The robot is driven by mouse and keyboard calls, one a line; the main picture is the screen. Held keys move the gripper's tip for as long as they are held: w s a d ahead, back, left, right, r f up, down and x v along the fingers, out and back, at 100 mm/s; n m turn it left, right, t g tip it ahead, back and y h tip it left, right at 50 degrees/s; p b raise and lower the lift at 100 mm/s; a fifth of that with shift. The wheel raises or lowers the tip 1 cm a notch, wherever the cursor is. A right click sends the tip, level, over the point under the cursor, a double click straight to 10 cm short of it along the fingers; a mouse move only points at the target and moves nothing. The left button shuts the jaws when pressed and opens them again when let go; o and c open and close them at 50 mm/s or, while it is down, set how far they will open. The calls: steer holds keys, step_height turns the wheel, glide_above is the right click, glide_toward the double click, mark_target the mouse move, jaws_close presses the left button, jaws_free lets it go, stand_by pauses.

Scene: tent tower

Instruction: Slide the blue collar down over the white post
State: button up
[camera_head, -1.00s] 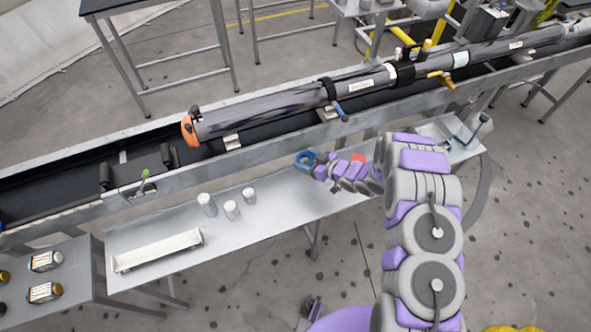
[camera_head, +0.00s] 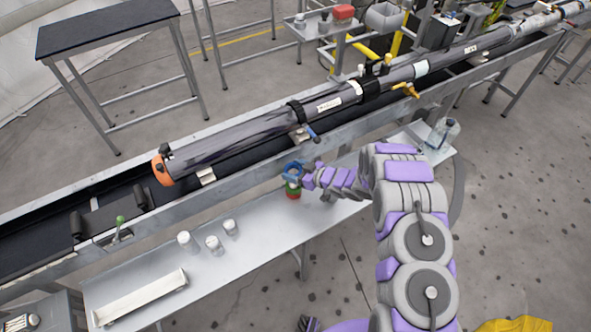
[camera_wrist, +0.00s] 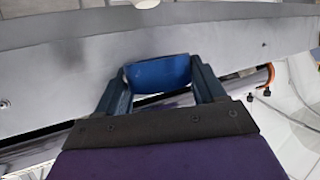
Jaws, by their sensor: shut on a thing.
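The blue collar (camera_head: 292,170) is at the end of my arm, over the far part of the metal shelf (camera_head: 262,243). In the wrist view the collar (camera_wrist: 158,74) sits between the two dark fingers of my gripper (camera_wrist: 160,84), which is shut on it. Three short white cylinders stand upright on the shelf, left of the collar: one on the left (camera_head: 187,241), one in the middle (camera_head: 213,244), one on the right (camera_head: 230,227). I cannot tell which is the white post. The collar is apart from all three.
A green and red thing (camera_head: 293,190) shows just under the collar; I cannot tell if they touch. A long grey tube with an orange end (camera_head: 162,169) lies on the rail behind. A white trough (camera_head: 140,298) lies at the shelf's near left. A clear bottle (camera_head: 442,133) stands right.

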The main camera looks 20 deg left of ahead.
steer(key=shift+a+f, duration=0.25)
steer(key=shift+f, duration=0.7)
steer(key=shift+d+f+b, duration=0.15)
steer(key=shift+f+b, duration=0.15)
steer(key=shift+f, duration=0.4)
steer(key=shift+d+f+b, duration=0.15)
steer(key=shift+f+b, duration=0.1)
steer(key=shift+f, duration=0.4)
steer(key=shift+a+f+b, duration=0.2)
steer(key=shift+f+b, duration=0.1)
steer(key=shift+f, duration=0.85)
steer(key=shift+d, duration=0.1)
steer(key=shift+f, duration=0.25)
steer(key=o, duration=1.2)
steer(key=shift+r, duration=0.15)
